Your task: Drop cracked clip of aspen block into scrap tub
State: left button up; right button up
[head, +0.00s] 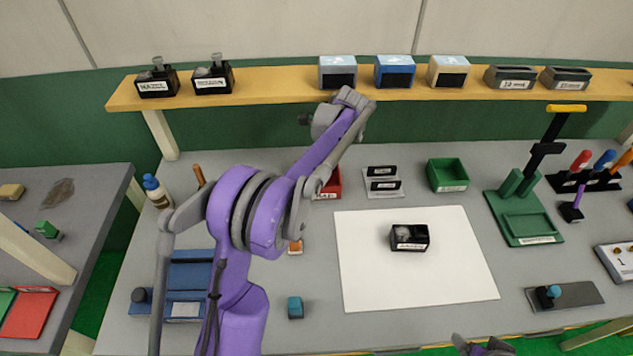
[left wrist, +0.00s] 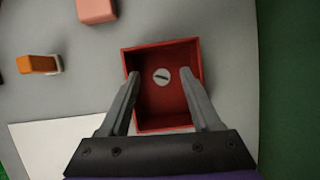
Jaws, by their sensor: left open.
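The red scrap tub (left wrist: 198,60) is below my left gripper (left wrist: 160,75) in the left wrist view. The gripper is open, its fingers apart over the tub, with nothing between them. A small round pale grey piece with a dark line across it, apparently the clip (left wrist: 161,77), lies on the tub floor. In the head view the tub (head: 332,186) is partly hidden by my left arm. A black block (head: 409,238) with a white label and a greyish top stands on the white sheet; its label is too small to read. My right gripper (head: 482,346) shows only partly at the bottom edge.
The white sheet (head: 450,280) is otherwise clear. A green tub (head: 447,174) and a grey clip holder (head: 383,184) stand behind it. A green press (head: 525,205) stands to the right. A wooden shelf (head: 280,93) with several labelled blocks spans the back.

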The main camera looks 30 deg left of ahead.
pick_arm(q)
jog(key=v, duration=0.5)
jog(key=w+d, duration=0.5)
jog(key=d, duration=0.5)
jog(key=shift+w+d, duration=0.3)
jog(key=shift+d, duration=0.1)
